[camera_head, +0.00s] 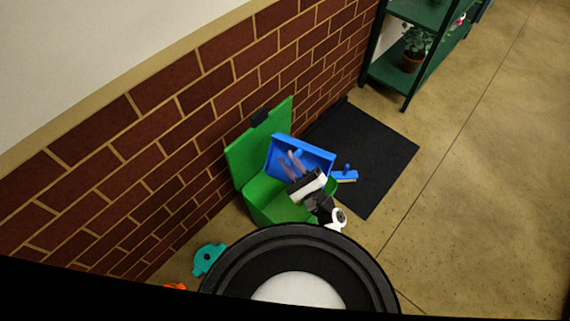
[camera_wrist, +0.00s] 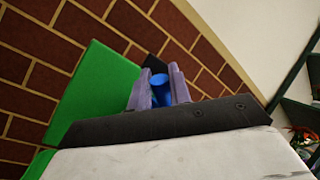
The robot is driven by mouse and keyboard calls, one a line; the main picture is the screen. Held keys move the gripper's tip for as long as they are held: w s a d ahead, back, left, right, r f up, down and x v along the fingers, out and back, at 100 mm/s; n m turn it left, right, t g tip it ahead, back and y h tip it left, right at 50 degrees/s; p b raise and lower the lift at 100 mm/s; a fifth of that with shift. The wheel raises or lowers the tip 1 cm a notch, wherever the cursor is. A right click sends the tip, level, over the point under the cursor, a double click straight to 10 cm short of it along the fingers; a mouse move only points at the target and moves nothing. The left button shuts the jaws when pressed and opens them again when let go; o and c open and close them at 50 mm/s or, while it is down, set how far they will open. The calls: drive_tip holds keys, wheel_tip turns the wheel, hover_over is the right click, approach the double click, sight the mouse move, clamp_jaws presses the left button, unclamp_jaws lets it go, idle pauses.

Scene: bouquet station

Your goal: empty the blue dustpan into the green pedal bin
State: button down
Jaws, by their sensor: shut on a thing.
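The blue dustpan (camera_head: 312,153) is in the head view, steeply tilted above the far side of the green pedal bin (camera_head: 262,197). The bin stands by the brick wall with its green lid (camera_head: 243,155) swung up; the lid also shows in the wrist view (camera_wrist: 92,92). My gripper (camera_head: 292,160) is over the bin's mouth. In the wrist view its purple fingers (camera_wrist: 158,82) are shut on the blue dustpan handle (camera_wrist: 160,92). I see no loose litter in the pan; my gripper and wrist hide part of it and of the bin's opening.
A small blue brush (camera_head: 345,175) lies on the black mat (camera_head: 375,155) right of the bin. A dark green shelf (camera_head: 385,75) with a potted plant (camera_head: 415,48) stands at the back. A teal object (camera_head: 208,258) lies near the wall. The floor at right is clear.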

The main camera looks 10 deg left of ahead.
drive_tip(key=w+d+m+h+p, duration=0.1)
drive_tip(key=w, duration=0.1)
drive_tip(key=w+m+h+p, duration=0.1)
drive_tip(key=w+m+p, duration=0.1)
drive_tip(key=w+d+m+t+h+p, duration=0.1)
drive_tip(key=w+m, duration=0.1)
drive_tip(key=w, duration=0.1)
drive_tip(key=shift+d+r+h, duration=0.2)
drive_tip(key=shift+d+h, duration=0.1)
drive_tip(key=w+d+f+m+g+h+p, duration=0.1)
drive_tip(key=w+d+m+p, duration=0.1)
drive_tip(key=w, duration=0.3)
drive_tip(key=w+d+f+m+h+p, duration=0.2)
drive_tip(key=w+m, duration=0.3)
drive_tip(key=shift+w+m+g, duration=0.15)
drive_tip(key=shift+m+g, duration=0.15)
drive_tip(key=shift+g, duration=0.1)
idle(0.5)
